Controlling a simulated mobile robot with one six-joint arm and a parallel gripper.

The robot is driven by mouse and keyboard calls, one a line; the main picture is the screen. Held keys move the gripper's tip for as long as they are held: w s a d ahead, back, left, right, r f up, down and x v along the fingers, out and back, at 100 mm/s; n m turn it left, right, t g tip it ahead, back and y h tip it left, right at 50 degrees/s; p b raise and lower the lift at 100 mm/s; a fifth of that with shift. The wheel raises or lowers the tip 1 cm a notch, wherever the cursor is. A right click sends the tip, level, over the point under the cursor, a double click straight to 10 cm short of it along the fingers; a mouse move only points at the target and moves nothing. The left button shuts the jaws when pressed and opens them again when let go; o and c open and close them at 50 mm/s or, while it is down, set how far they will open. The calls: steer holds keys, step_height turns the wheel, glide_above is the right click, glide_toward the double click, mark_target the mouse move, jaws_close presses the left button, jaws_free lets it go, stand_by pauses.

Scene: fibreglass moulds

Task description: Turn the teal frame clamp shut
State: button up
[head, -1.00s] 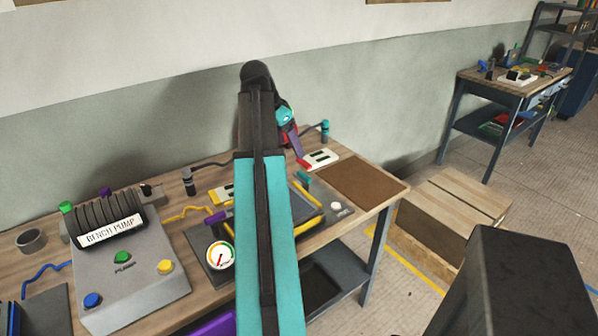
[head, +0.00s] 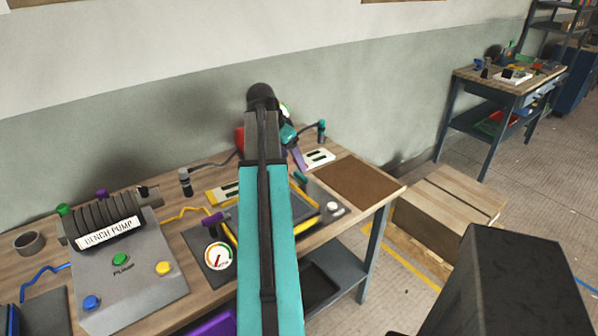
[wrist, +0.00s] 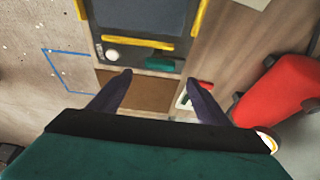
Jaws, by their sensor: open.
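The teal frame clamp (head: 300,178) is a small teal bar at the right end of the dark, yellow-edged mould frame (head: 307,213) on the bench. In the wrist view the clamp (wrist: 163,65) lies along the frame's near edge, just beyond and between my fingertips as pictured. My gripper (wrist: 159,77) has its two dark purple fingers apart, with nothing held between them. In the head view my gripper (head: 299,158) is partly hidden behind my arm, above the back of the bench. My arm also covers much of the frame.
A purple clamp (head: 212,218) sits at the frame's left side near a gauge (head: 218,256). A white knob (head: 333,207), a brown board (head: 358,181) and a white card (head: 319,158) lie around the right end. A red object (wrist: 290,92) stands right in the wrist view.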

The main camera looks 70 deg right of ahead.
mark_target(300, 175)
steer(key=shift+p+x, duration=0.65)
steer(key=shift+x, duration=3.1)
steer(key=c, duration=1.1)
